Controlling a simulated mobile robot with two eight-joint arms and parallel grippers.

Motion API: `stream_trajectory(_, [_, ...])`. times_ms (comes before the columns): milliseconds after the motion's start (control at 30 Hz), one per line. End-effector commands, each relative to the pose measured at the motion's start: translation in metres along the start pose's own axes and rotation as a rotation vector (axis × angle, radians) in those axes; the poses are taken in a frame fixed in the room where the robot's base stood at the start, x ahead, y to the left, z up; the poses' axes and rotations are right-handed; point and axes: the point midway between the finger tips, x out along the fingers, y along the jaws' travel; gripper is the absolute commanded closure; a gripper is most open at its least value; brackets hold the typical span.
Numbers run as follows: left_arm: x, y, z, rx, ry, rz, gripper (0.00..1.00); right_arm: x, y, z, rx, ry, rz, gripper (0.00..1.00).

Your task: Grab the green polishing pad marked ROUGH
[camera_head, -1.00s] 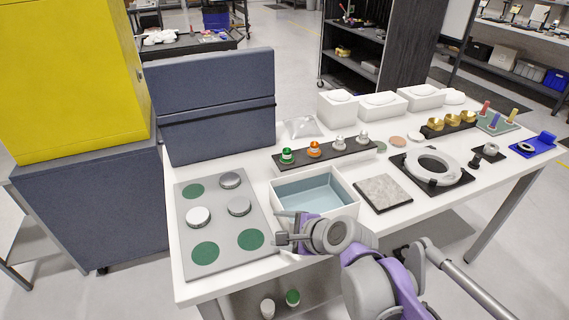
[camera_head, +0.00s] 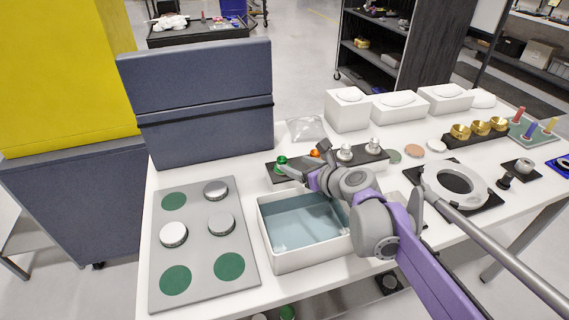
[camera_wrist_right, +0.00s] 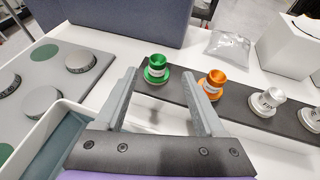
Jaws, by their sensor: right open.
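The green polishing pad (camera_head: 282,162) stands upright at the left end of a black rack (camera_head: 373,165). It shows clearly in the right wrist view (camera_wrist_right: 156,68); its lettering is too small to read surely. My right gripper (camera_head: 301,162) is open and empty above the near side of the rack. In the wrist view its fingers (camera_wrist_right: 163,80) are spread, with the green pad just beyond the left fingertip and the orange pad (camera_wrist_right: 214,80) near the right one. My left gripper is not in view.
Two silver-topped pads (camera_wrist_right: 265,101) stand further right on the rack. A white bin (camera_head: 292,266) with a blue floor lies below my right wrist. A grey board (camera_head: 198,262) with green discs and round pucks lies left. A clear bag (camera_head: 305,129) and white blocks (camera_head: 347,113) stand behind the rack.

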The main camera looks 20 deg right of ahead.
Motion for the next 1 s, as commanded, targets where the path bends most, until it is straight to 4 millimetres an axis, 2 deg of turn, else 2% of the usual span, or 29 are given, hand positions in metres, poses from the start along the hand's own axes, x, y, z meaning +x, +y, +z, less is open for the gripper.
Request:
stream_trajectory(100, [0.002,0.000,0.001,0.000,-0.001,0.000,0.00,0.020,0.001,-0.001,-0.002,0.001,0.002,0.29])
stream_trajectory(333, [0.003,0.000,0.002,0.000,-0.001,0.000,0.00,0.038,0.001,-0.001,-0.002,0.000,0.001,0.29])
stream_trajectory(600, [0.005,0.000,0.003,0.000,-0.002,0.000,0.00,0.076,0.003,-0.003,-0.003,0.001,0.001,0.29])
stream_trajectory(933, [0.005,0.000,0.003,0.000,-0.002,0.000,0.00,0.083,0.003,-0.003,-0.002,0.001,0.000,0.29])
stream_trajectory(1000, [0.005,0.000,0.003,0.000,-0.002,0.000,0.00,0.083,0.003,-0.003,-0.002,0.000,0.000,0.41])
